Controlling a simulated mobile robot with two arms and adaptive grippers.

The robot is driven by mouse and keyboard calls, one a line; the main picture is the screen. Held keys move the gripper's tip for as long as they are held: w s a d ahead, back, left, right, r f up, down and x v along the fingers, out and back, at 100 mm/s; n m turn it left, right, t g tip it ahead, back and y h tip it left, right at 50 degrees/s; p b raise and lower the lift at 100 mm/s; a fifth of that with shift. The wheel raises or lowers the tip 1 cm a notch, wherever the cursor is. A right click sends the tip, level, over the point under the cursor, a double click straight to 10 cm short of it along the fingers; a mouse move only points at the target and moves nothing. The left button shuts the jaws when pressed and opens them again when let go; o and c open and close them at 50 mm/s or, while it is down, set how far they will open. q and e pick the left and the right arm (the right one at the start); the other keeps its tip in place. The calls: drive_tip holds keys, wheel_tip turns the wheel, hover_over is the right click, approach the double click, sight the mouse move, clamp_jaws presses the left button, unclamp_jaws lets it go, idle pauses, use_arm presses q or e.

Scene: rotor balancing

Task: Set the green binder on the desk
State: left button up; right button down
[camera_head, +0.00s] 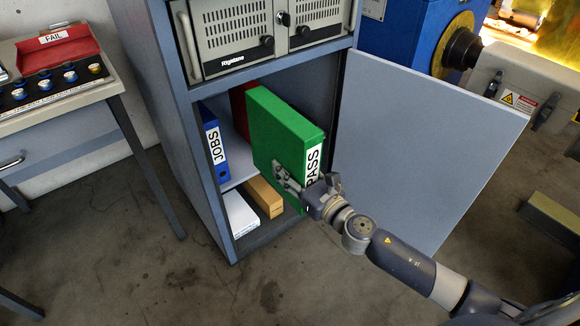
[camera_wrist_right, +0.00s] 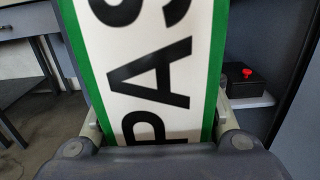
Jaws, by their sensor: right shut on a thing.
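The green binder (camera_head: 283,128) stands upright at the mouth of the open cabinet, its white PASS label (camera_head: 314,163) facing out. My right gripper (camera_head: 292,184) is shut on the lower part of its spine, one finger showing on the binder's left side. In the right wrist view the binder's spine (camera_wrist_right: 150,60) fills the middle, between the two fingers (camera_wrist_right: 155,130). My left gripper is not in view.
A blue JOBS binder (camera_head: 213,142), a red binder (camera_head: 238,104) and boxes (camera_head: 264,196) are in the cabinet. Its open door (camera_head: 430,130) stands to the right. Floor between desk and cabinet is clear.

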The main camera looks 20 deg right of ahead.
drive_tip(key=shift+s+r+m+h, duration=0.35)
drive_tip(key=shift+s+r, duration=0.25)
drive_tip(key=shift+s, duration=0.2)
drive_tip(key=m+t+h, duration=0.1)
drive_tip(key=m+h, duration=0.2)
drive_tip(key=h, duration=0.2)
approach(308, 167)
drive_tip(key=w, duration=0.4)
drive_tip(key=shift+w+d, duration=0.1)
drive_tip(key=shift+w, duration=0.2)
drive_tip(key=shift+w+f, duration=0.1)
drive_tip(key=shift+w, duration=0.15)
